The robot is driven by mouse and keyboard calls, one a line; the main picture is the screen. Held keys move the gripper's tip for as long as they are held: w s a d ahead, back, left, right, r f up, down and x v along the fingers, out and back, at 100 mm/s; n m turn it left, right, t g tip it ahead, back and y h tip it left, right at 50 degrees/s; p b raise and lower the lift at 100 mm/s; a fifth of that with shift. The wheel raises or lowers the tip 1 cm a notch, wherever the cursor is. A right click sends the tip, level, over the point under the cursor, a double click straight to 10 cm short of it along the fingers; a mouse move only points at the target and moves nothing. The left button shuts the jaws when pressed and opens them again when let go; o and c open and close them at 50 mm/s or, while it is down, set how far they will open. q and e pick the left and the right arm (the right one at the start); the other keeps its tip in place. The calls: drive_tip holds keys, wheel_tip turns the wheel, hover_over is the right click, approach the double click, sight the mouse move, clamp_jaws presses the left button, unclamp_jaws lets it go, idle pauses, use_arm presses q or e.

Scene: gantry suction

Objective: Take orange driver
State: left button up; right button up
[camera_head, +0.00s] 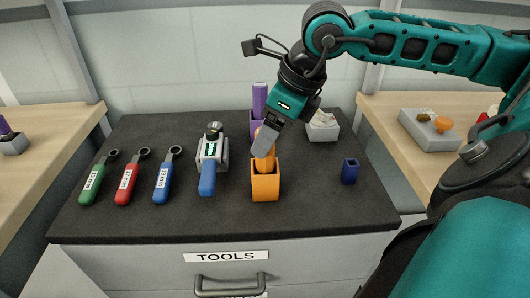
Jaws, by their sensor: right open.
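The orange driver (264,163) stands upright in an orange square holder (265,188) on the dark top of the tool cabinet. Its handle sticks up out of the holder. My right gripper (265,142) comes down from the upper right, tilted, with its grey fingers at the upper part of the orange handle. It is open; the fingers hide the handle's top, and I cannot tell whether they touch it. My left gripper is not in view.
Close behind is a purple driver (259,100) in a purple holder. A blue-handled tool (208,178) lies to the left, beside green (92,184), red (126,184) and blue (163,182) wrenches. An empty-looking dark blue holder (350,172) stands right. The cabinet top's front is clear.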

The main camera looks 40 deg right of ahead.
sight(265, 163)
drive_tip(key=x, duration=0.4)
drive_tip(key=shift+f, duration=0.3)
drive_tip(key=shift+c, duration=0.3)
drive_tip(key=shift+r, duration=0.1)
drive_tip(key=c, duration=1.1)
